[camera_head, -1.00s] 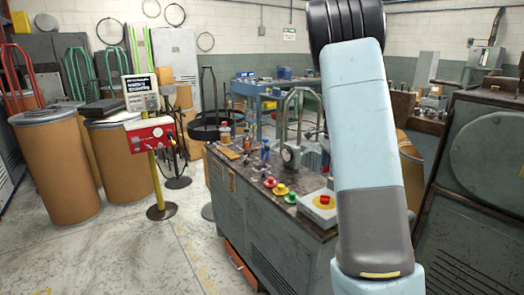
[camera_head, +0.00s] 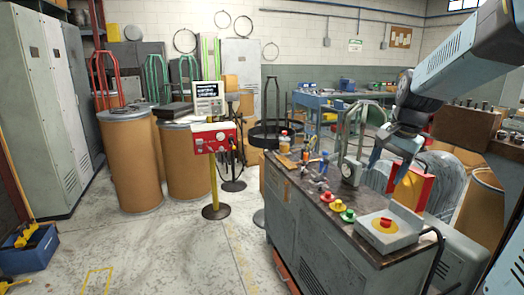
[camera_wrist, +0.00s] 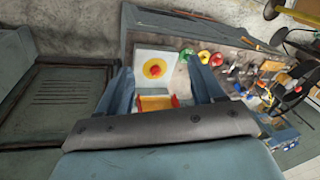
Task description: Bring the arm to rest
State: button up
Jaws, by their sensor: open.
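My arm reaches in from the upper right of the head view. My gripper (camera_head: 388,168) hangs over the back right side of the dark bench top (camera_head: 335,212). In the wrist view, my gripper's two fingers (camera_wrist: 158,68) stand well apart, with the grey box with a red button (camera_wrist: 155,69) visible beyond them. A yellow piece with red edges (camera_wrist: 157,102) shows between the fingers, low in that view. A yellow and red panel (camera_head: 412,188) shows just below the gripper in the head view. I cannot tell whether it touches the gripper.
Red, yellow and green buttons (camera_head: 337,206) line the bench front. A gauge (camera_head: 350,172) stands close left of my gripper. A red control box on a yellow post (camera_head: 213,138) and brown drums (camera_head: 132,165) stand left. The floor (camera_head: 165,245) between is mostly clear.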

jog(key=s+a+n+t, duration=0.1)
jog(key=s+a+n, duration=0.1)
jog(key=s, duration=0.4)
jog(key=s+a+r+n+t, duration=0.1)
jog(key=s+a+n, duration=0.2)
jog(key=s, duration=0.3)
jog(key=s+a+n+h, duration=0.1)
jog(key=s+a+n, duration=0.2)
jog(key=s, duration=0.3)
jog(key=shift+s+a+r+n+t, duration=0.3)
jog(key=shift+s+n+t, duration=0.1)
jog(key=shift+n, duration=0.3)
